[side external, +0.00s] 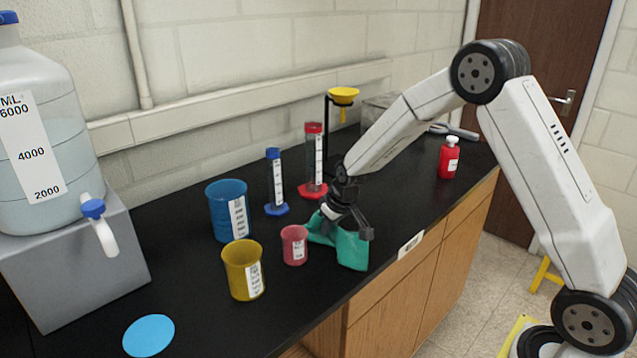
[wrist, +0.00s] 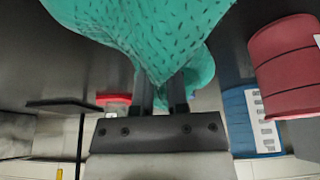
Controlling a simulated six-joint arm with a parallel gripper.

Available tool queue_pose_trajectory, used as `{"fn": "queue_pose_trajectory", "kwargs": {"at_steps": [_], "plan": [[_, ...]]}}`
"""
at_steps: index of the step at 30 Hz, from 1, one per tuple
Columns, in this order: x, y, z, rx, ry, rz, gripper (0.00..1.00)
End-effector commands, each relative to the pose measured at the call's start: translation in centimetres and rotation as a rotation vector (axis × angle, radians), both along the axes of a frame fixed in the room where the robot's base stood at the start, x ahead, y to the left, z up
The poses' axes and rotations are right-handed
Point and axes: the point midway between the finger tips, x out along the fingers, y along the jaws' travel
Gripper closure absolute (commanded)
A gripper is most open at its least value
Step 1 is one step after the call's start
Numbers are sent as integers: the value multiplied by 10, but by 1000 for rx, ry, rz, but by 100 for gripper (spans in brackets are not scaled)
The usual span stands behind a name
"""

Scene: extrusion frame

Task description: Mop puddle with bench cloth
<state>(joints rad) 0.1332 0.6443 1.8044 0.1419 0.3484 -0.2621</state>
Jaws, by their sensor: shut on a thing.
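The bench cloth (side external: 350,250) is teal and bunched, near the front edge of the black bench. My gripper (side external: 346,220) points down and is shut on it. In the wrist view the patterned cloth (wrist: 140,30) spreads out from between my two fingers (wrist: 162,92). I cannot tell whether its lower edge touches the bench. A flat, light-blue round patch (side external: 149,335), which looks like the puddle, lies on the bench at the front left, well apart from the cloth.
A pink beaker (side external: 294,246) stands close left of the cloth, with a yellow beaker (side external: 243,272) and blue beaker (side external: 228,212) beyond. Blue (side external: 275,182) and red (side external: 315,160) cylinders stand behind. A carboy (side external: 45,130) on a grey block (side external: 75,265) is far left. A red bottle (side external: 448,158) is right.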

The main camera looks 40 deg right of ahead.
Motion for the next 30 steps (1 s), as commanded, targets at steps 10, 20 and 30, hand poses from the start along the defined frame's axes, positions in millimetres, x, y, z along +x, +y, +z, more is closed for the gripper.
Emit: {"fn": "queue_pose_trajectory", "kwargs": {"at_steps": [10, 20, 30], "plan": [[9, -23, -1, 0, 2, -2, 100], [9, -53, -1, 1, 3, -2, 100], [9, -84, -1, 1, 3, -2, 100]]}}
